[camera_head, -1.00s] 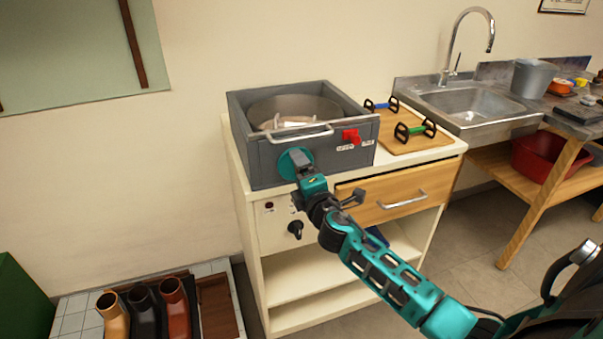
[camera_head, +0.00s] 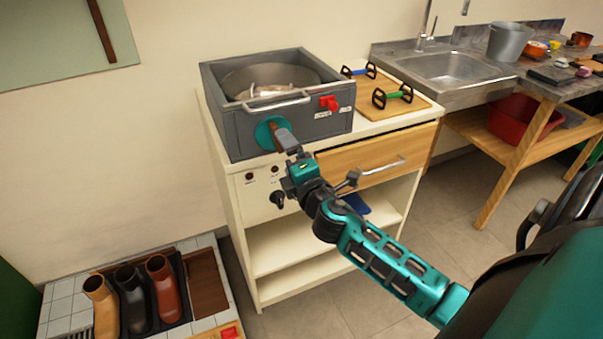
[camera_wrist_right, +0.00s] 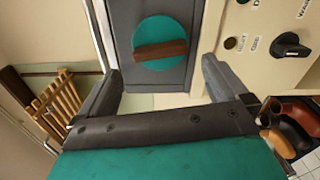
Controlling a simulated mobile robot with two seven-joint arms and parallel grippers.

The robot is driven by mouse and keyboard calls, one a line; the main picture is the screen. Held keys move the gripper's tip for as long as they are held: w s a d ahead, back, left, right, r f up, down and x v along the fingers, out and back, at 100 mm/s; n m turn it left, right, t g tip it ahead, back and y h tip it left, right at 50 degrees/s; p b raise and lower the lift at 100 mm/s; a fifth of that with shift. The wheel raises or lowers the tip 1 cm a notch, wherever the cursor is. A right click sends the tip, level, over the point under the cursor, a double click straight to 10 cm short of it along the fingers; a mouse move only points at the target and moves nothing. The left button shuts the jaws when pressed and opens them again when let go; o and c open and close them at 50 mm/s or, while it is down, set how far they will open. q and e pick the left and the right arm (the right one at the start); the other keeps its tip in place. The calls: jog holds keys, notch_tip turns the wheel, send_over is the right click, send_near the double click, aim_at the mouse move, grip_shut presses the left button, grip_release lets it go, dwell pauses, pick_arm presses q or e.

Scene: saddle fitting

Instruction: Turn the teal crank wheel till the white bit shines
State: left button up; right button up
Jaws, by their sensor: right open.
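The teal crank wheel (camera_head: 266,133) is on the front of a grey box (camera_head: 235,138). It also shows in the right wrist view (camera_wrist_right: 152,27), with a brown bar handle (camera_wrist_right: 160,50) lying almost level in that picture. My right gripper (camera_head: 287,141) is just in front of the wheel, partly covering it. In the right wrist view its fingers (camera_wrist_right: 160,78) are wide apart and empty, with the handle beyond and between them. Pale pieces (camera_head: 265,91) lie in the round pan inside the box; I cannot tell whether one is the white bit. My left gripper is out of view.
A metal rail (camera_head: 278,102) and a red switch (camera_head: 329,102) are on the box front. The cream cabinet (camera_head: 232,195) below has a knob (camera_head: 277,199) and a drawer handle (camera_head: 383,169). A board (camera_head: 420,104) with blue and green handles sits beside the box.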

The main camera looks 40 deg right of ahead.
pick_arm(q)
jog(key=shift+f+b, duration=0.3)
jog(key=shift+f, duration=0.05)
pick_arm(e)
jog(key=v, duration=0.7)
dwell(0.4)
